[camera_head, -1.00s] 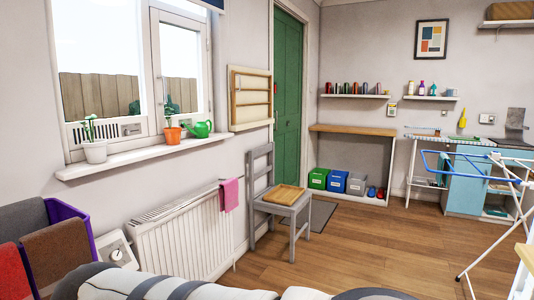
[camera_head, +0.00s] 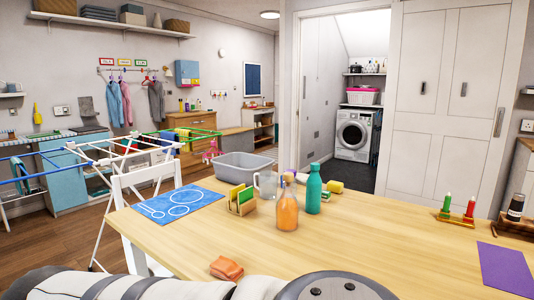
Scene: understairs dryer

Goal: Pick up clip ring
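I cannot clearly make out a clip ring. A small pink and multicoloured item (camera_head: 211,152) hangs at the right end of the drying rack (camera_head: 110,150), behind the table; it is too small to tell what it is. Part of my own arm shows along the bottom edge, but neither gripper is in view.
A wooden table (camera_head: 350,240) fills the foreground, with a grey tub (camera_head: 243,166), orange bottle (camera_head: 287,208), teal bottle (camera_head: 313,188), blue placemat (camera_head: 165,205) and orange cloth (camera_head: 227,268). A white chair (camera_head: 150,180) stands at its left. A washing machine (camera_head: 353,137) stands in the alcove beyond.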

